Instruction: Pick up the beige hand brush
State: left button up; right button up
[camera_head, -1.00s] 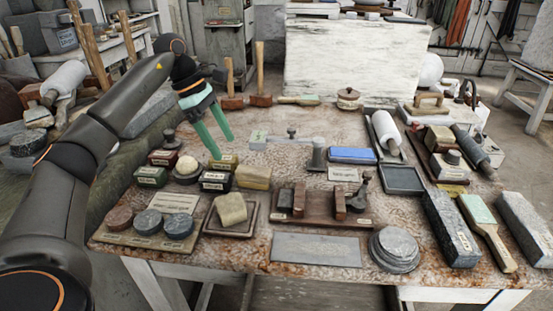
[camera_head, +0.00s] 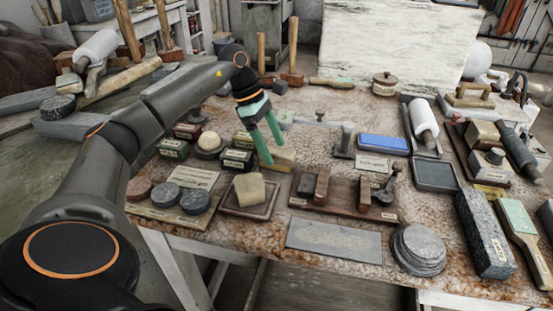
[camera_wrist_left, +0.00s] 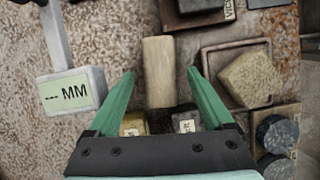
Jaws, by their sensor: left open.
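A beige oblong block (camera_head: 286,160), probably the hand brush, lies on the stone-like tabletop behind a tan block on a square tray. In the left wrist view the beige block (camera_wrist_left: 158,62) stands lengthwise between the fingers. My left gripper (camera_head: 275,155) has green fingers pointing down beside and above this block. It is open and empty; in the left wrist view the gripper (camera_wrist_left: 161,74) has clear gaps on both sides of the block. Contact with the table cannot be told. My right gripper is not in view.
Small dark labelled boxes (camera_head: 237,159) stand just left of the block. The tan block (camera_head: 250,190) sits on its tray in front. A grey metal tool (camera_head: 343,141) stands to the right. A green-topped wooden brush (camera_head: 518,222) lies at far right. Bare tabletop shows right of the block.

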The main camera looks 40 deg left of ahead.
aim_at(274, 150)
pick_arm(q)
jog(key=shift+x, duration=1.5)
jog(key=shift+c, duration=0.2)
grip_shut()
